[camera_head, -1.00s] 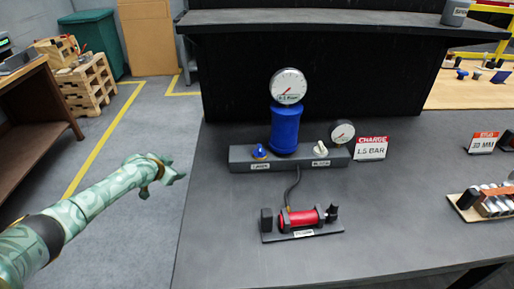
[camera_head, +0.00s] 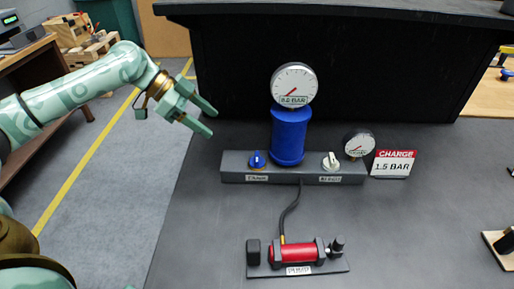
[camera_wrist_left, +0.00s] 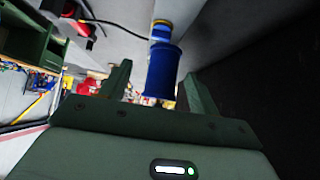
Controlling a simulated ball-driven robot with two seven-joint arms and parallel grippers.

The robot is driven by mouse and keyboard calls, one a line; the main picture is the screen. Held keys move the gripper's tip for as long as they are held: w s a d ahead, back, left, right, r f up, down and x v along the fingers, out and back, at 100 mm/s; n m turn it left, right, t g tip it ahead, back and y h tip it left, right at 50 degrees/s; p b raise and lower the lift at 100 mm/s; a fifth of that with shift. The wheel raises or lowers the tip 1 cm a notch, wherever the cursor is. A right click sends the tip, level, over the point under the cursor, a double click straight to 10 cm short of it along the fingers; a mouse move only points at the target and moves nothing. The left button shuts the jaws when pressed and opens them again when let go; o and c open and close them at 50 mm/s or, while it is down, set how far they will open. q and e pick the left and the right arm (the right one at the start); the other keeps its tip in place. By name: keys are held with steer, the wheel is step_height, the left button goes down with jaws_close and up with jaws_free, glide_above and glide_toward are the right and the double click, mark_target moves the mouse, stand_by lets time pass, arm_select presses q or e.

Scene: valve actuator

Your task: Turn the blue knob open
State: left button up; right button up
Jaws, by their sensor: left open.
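The blue knob (camera_head: 258,159) sits on the left end of a grey manifold block (camera_head: 290,178), above a small label. In the left wrist view the blue cylinder (camera_wrist_left: 162,72) appears beyond and between the open fingers (camera_wrist_left: 160,88). My right gripper is not in view.
A white knob (camera_head: 331,161) and a small gauge (camera_head: 358,143) are at the block's right end. A CHARGE 1.5 BAR sign (camera_head: 393,163) stands right of it. A red cylinder unit (camera_head: 292,253) lies in front, joined by a hose (camera_head: 290,211). A black shelf panel (camera_head: 400,70) rises behind.

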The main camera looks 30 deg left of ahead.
arm_select(q)
steer(key=b, duration=0.2)
glide_toward(257, 156)
steer(key=b+x, duration=0.1)
steer(key=x, duration=0.7)
steer(key=shift+w+d+f+b, duration=0.1)
steer(key=shift+d+f+b, duration=0.1)
steer(key=shift+b, duration=0.2)
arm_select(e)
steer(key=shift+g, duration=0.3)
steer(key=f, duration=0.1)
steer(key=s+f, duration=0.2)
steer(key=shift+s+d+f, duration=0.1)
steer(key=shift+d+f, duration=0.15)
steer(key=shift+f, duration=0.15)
arm_select(q)
steer(key=c, duration=1)
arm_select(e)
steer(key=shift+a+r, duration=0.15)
